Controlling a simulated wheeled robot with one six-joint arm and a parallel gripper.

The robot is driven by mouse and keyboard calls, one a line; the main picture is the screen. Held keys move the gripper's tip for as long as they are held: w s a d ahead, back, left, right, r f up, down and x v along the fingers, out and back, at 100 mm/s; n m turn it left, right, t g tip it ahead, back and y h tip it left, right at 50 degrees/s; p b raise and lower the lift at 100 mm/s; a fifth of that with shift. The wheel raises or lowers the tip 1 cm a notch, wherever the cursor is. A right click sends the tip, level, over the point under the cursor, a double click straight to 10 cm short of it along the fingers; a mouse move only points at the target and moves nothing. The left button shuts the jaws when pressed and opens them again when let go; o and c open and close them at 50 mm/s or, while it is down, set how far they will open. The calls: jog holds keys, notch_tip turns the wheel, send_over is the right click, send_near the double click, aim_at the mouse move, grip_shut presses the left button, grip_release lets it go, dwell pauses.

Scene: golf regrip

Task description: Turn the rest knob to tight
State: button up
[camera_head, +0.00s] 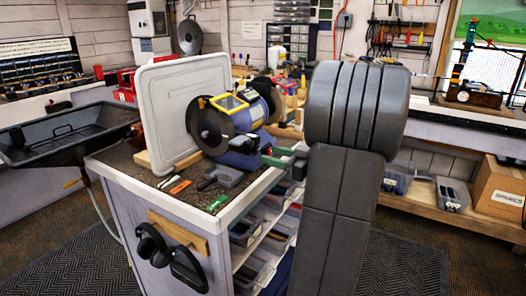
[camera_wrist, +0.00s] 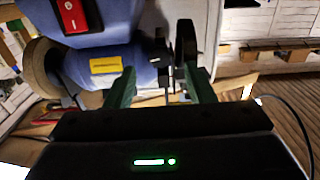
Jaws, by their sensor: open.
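The blue bench grinder (camera_head: 246,146) stands on the cabinet top, with a dark wheel facing left. In the wrist view, its blue body (camera_wrist: 108,50) shows a red switch and a yellow label. My gripper (camera_head: 280,157) is at the grinder's right side in the head view. In the wrist view, my gripper (camera_wrist: 163,88) has its green fingers apart. A small dark knob-like part (camera_wrist: 164,75) shows between the fingers, in front of a dark wheel. It looks like the rest knob, but I cannot tell its setting or whether a finger touches it.
The cabinet top (camera_head: 125,159) also holds a pale upright panel (camera_head: 183,105) behind the grinder and several small tools at its front. Ear muffs (camera_head: 165,258) hang on the cabinet's side. A black tray (camera_head: 65,135) stands at left. Dark mats cover the floor.

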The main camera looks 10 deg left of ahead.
aim_at(257, 151)
jog(key=shift+x, duration=2.05)
jog(key=shift+c, duration=0.4)
jog(key=c, duration=0.9)
jog(key=shift+f, duration=0.1)
jog(key=m+b, duration=0.2)
jog(key=shift+m, duration=0.3)
jog(key=shift+m+b, duration=0.7)
jog(key=shift+m, duration=0.9)
